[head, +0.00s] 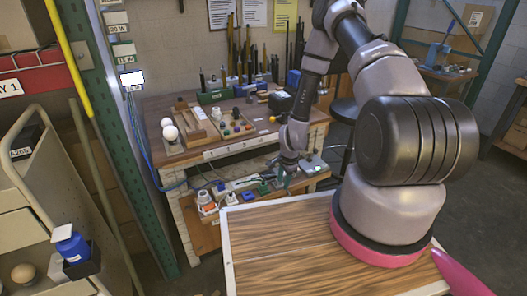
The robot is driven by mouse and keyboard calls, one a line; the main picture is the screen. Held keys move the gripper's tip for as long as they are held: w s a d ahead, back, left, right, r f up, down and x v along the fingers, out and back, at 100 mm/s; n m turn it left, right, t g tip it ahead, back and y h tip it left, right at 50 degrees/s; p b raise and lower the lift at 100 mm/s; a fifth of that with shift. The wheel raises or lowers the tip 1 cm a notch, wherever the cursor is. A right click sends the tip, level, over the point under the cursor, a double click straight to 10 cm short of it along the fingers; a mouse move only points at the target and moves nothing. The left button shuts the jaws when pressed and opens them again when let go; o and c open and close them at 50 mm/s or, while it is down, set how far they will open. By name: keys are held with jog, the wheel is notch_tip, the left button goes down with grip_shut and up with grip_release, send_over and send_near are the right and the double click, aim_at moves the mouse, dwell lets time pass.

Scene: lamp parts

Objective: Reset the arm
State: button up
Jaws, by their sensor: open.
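My arm rises at the right of the head view, bends over at the top and reaches down toward the wooden workbench. My gripper (288,164) is at its far end, low at the front right edge of the workbench (232,149). It is small in the picture and its fingers are hard to make out, but it is open. I see nothing held between the fingers. The lower shelf (210,235) below it carries several small items, and I cannot tell whether the gripper touches any of them.
White balls (170,132), a wooden tray (198,128) and upright tools stand on the workbench. A wood-grained surface with a white rim (228,262) lies in front. A green metal post (118,130) and a cart (28,190) stand at left. Grey floor (480,190) is open at right.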

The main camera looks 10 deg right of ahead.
jog(key=w+r+n+t, duration=0.1)
jog(key=w+r+n, duration=0.15)
jog(key=r, duration=1.55)
jog(key=w+r+n+t, duration=0.2)
jog(key=r+n, duration=0.1)
jog(key=r, duration=1.5)
jog(key=s+r+n+y, duration=0.1)
jog(key=s+r+n, duration=0.1)
jog(key=s+r, duration=0.45)
jog(key=s+r+n, duration=0.1)
jog(key=s+r, duration=0.3)
jog(key=r, duration=0.6)
jog(key=s+r+n+t, duration=0.1)
jog(key=s+r, duration=0.2)
jog(key=s, duration=0.4)
jog(key=s+r+n+t, duration=0.1)
jog(key=s+r, duration=0.3)
jog(key=s, duration=0.3)
jog(key=shift+s, duration=0.15)
